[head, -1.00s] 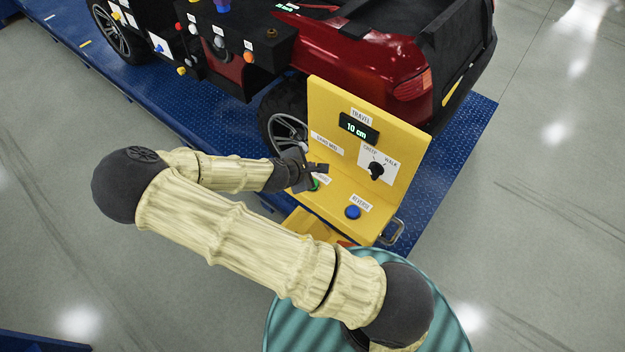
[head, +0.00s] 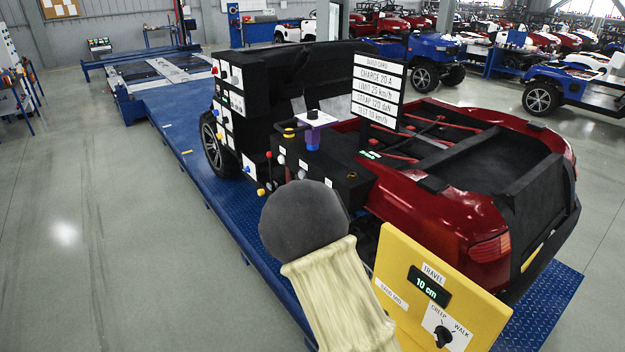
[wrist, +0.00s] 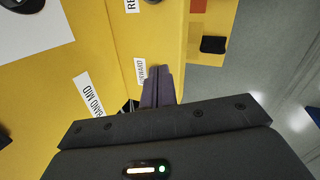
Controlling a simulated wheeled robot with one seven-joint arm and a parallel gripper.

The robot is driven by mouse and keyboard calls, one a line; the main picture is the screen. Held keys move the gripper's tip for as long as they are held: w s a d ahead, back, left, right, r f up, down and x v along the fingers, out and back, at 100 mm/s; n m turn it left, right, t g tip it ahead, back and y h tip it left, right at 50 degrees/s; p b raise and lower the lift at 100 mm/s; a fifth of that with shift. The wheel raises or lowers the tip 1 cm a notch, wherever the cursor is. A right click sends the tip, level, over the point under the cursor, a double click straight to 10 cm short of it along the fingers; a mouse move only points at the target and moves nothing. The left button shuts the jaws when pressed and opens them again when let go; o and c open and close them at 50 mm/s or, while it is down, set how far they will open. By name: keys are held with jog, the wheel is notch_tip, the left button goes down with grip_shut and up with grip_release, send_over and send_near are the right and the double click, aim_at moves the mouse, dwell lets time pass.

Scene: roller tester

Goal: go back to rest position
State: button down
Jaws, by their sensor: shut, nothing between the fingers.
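My gripper (wrist: 158,88) shows in the wrist view with its two fingers together and nothing between them. It is over the yellow control box, beside the label reading FORWARD (wrist: 140,72). The gripper is out of the head view, where my arm's dark elbow and cream sleeve show at the lower middle. The yellow travel panel (head: 390,255) stands right of my arm. Its display (head: 429,286) reads 10 cm. Its black selector knob (head: 443,336) sits below the words CREEP and WALK. The lower part of the panel is cut off in the head view.
A red and black vehicle (head: 455,215) stands on a blue platform (head: 250,255) behind the panel. A board (head: 379,92) on it lists build card values. Grey floor (head: 90,250) is open at left. Other vehicles stand at the back right.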

jog(key=s+r+m+y+b, duration=0.3)
jog(key=s+r+m+b, duration=0.1)
jog(key=s+r+m, duration=0.3)
notch_tip(320, 180, up, 4)
jog(key=shift+s+d+r+m+y, duration=0.2)
jog(key=shift+d+r+m+y, duration=0.1)
jog(key=shift+m, duration=0.8)
jog(key=shift+d+f, duration=0.1)
dwell(1.0)
